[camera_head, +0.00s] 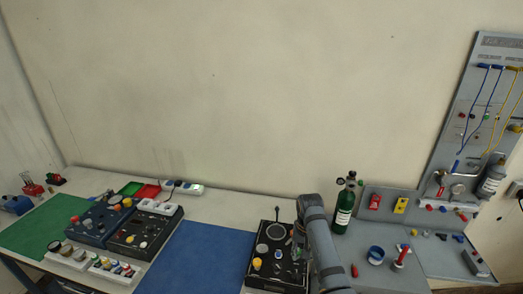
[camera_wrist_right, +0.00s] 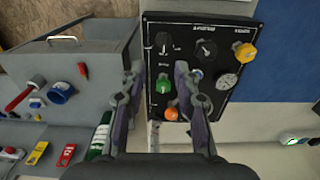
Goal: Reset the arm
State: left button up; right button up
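My right arm comes up from the bottom of the head view. Its gripper (camera_head: 298,251) is small there and sits over the right part of the black control panel (camera_head: 262,285). In the right wrist view the two fingers of the right gripper (camera_wrist_right: 159,75) stand apart with nothing between them. I cannot tell whether the fingers touch the panel. My left gripper is not in view.
A green oxygen cylinder (camera_head: 343,207) stands close right of my right arm. A grey bench (camera_head: 395,277) with small fittings is farther right, under an upright hose board (camera_head: 470,115). A blue mat (camera_head: 198,262) is clear on the left. Other panels stand beyond it.

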jog(key=s+d+f, duration=0.4)
jog(key=s+f, duration=0.1)
jog(key=s, duration=0.2)
jog(key=s+d+r+n+t, duration=0.1)
jog(key=s+r+n+t, duration=0.15)
jog(key=s, duration=0.75)
jog(key=s+d+r+n+t, duration=0.1)
jog(key=s+d+r+n, duration=0.15)
jog(key=s, duration=0.75)
notch_tip(320, 180, down, 31)
jog(key=s+d+m+g+h+b, duration=0.1)
jog(key=d+b, duration=0.1)
jog(key=b, duration=0.5)
jog(key=s+f+b, duration=0.3)
jog(key=s+f, duration=0.7)
jog(key=f, duration=0.2)
jog(key=s+d+f+g+b, duration=0.1)
jog(key=s+f+b, duration=0.2)
jog(key=s+f, duration=0.7)
notch_tip(320, 180, down, 3)
jog(key=shift+r, duration=0.2)
jog(key=shift+g, duration=0.25)
